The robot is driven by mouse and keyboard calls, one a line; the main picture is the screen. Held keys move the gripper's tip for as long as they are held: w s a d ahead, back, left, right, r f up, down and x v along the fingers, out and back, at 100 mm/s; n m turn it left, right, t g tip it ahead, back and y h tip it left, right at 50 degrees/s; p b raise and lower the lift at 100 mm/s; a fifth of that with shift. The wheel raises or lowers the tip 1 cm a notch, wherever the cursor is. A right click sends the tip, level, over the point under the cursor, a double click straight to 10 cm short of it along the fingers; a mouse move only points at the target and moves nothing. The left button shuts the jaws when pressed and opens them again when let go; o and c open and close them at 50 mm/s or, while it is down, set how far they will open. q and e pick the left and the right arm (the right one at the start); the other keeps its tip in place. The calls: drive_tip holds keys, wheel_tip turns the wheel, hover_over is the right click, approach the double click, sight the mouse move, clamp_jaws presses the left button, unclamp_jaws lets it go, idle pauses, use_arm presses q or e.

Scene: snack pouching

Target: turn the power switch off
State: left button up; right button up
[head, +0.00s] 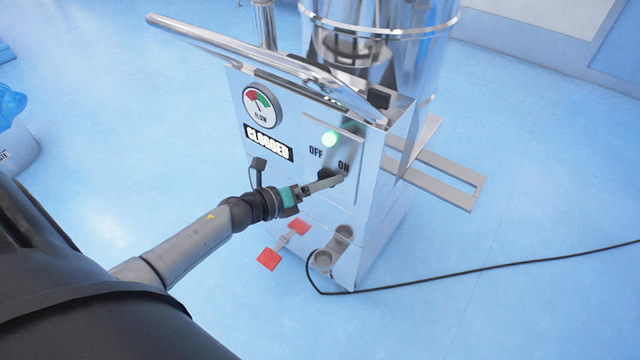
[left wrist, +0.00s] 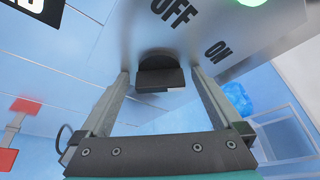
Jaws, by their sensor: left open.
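The power switch is a black knob (head: 325,174) on the front of the metal machine, below the OFF and ON labels. In the left wrist view the knob (left wrist: 160,74) sits between the two fingers, with a gap on each side. I cannot tell which label it points to. A green lamp (head: 330,139) above the labels is lit. My left gripper (head: 333,180) is open at the panel, its fingers around the knob; one finger partly hides the knob in the head view. My right gripper is not in view.
The machine's front carries a FLOW gauge (head: 262,104) and a CLOGGED sign (head: 268,142). Red pedals (head: 269,259) sit low in front. A slotted metal bracket (head: 445,180) sticks out to the right. A black cable (head: 450,271) crosses the floor.

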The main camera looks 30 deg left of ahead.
use_arm(q)
drive_tip(key=shift+c, duration=0.2)
drive_tip(key=c, duration=1.3)
drive_tip(key=shift+c, duration=0.2)
